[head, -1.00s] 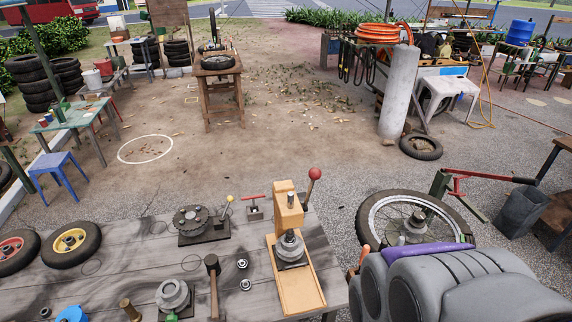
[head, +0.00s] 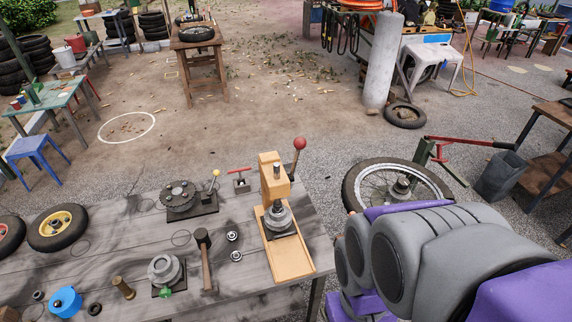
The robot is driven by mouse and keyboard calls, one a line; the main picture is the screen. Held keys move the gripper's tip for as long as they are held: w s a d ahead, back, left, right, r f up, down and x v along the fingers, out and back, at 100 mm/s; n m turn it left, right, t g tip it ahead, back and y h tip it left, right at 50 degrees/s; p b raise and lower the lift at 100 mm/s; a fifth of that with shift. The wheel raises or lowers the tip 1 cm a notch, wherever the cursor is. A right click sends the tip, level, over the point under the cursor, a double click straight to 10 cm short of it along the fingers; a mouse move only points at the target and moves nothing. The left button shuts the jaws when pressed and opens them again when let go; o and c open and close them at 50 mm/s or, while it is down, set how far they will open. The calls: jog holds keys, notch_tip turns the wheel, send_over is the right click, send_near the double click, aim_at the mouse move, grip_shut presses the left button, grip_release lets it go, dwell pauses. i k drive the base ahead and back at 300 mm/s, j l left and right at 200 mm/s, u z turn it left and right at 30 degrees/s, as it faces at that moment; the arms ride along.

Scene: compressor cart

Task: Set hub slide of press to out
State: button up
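The press (head: 274,183) stands on the right part of the grey workbench in the head view. It has a tan upright column and a lever with a red ball knob (head: 299,143). Its tan base slide (head: 292,258) runs toward the bench's front edge. A grey metal hub (head: 279,217) sits on the slide under the press head. I cannot tell the slide's exact setting. My arm's grey and purple links fill the lower right, right of the press and apart from it. My gripper is out of the picture.
A spoked wheel (head: 362,192) is beyond my arm. Open ground lies behind the bench.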

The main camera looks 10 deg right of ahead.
aim_at(275, 226)
jog(key=i+j+z, duration=0.2)
jog(key=j, duration=0.6)
jog(key=j+z, duration=0.15)
jog(key=j, duration=0.65)
